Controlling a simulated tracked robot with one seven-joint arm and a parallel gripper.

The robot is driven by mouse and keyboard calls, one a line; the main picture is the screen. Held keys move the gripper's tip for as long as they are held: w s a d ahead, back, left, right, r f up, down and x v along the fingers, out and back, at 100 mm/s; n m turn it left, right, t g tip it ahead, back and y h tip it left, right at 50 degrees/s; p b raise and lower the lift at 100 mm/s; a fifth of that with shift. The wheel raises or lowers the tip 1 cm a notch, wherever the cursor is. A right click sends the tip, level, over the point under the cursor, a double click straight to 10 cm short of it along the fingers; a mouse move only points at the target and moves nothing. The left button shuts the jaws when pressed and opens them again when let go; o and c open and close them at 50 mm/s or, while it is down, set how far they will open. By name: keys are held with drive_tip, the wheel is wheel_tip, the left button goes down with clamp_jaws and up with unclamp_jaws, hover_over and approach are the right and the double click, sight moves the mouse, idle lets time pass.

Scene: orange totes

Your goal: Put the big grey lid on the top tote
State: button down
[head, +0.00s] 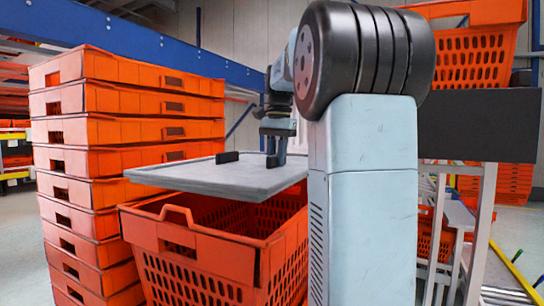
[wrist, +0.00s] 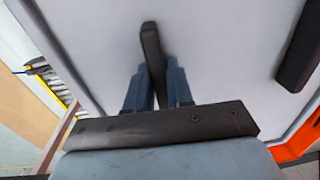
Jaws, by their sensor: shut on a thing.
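The big grey lid (head: 222,174) is a flat panel with two dark handles on its upper face. In the head view it is held roughly level above the open orange top tote (head: 215,245), with a gap visible at the near side. My gripper (head: 275,160) is above the lid, shut on one dark handle. In the wrist view the gripper fingers (wrist: 158,88) close around that dark handle (wrist: 152,50), and the lid's pale surface (wrist: 220,40) fills most of the picture. My arm hides the right side of the lid and tote.
A tall stack of orange totes (head: 130,130) stands close to the left of the lid. Another orange tote (head: 472,60) sits on a dark surface (head: 480,125) at upper right. A blue beam (head: 190,55) crosses behind. A metal frame (head: 482,225) stands at right.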

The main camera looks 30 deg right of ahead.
drive_tip(key=shift+d, duration=0.1)
drive_tip(key=shift+f, duration=0.15)
drive_tip(key=shift+w+f, duration=0.1)
drive_tip(key=shift+f, duration=0.1)
wheel_tip(320, 180, down, 7)
idle(1.1)
drive_tip(key=shift+f, duration=0.35)
idle(0.8)
drive_tip(key=c, duration=0.9)
unclamp_jaws()
drive_tip(key=shift+f, duration=0.1)
